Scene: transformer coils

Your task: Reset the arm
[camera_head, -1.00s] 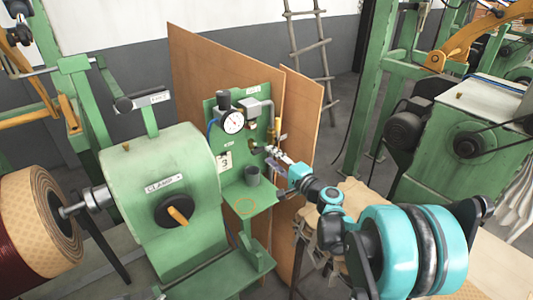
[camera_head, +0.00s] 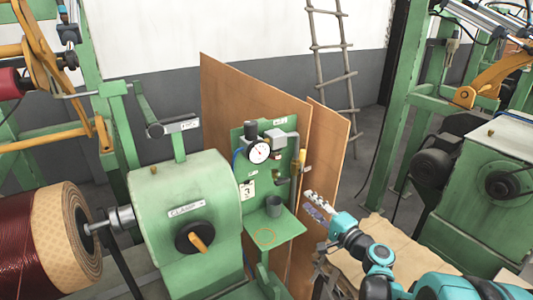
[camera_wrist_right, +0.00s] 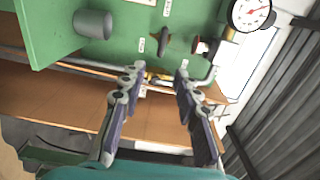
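My right arm reaches in from the lower right in the head view. Its gripper (camera_head: 318,207) is beside the right edge of the green gauge panel (camera_head: 240,152), apart from it. In the right wrist view the gripper's two fingers (camera_wrist_right: 157,78) are spread with nothing between them. That view shows the panel's green face (camera_wrist_right: 60,25), a grey cup (camera_wrist_right: 93,24), a small valve handle and a pressure gauge (camera_wrist_right: 252,12) beyond the fingertips. My left gripper is not in view.
The grey cup (camera_head: 274,207) stands on the panel's shelf (camera_head: 285,228). Brown boards (camera_head: 228,95) stand behind the panel. A green clamp machine (camera_head: 160,195) and a wound coil (camera_head: 30,235) are at left. A green motor machine (camera_head: 475,185) is at right.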

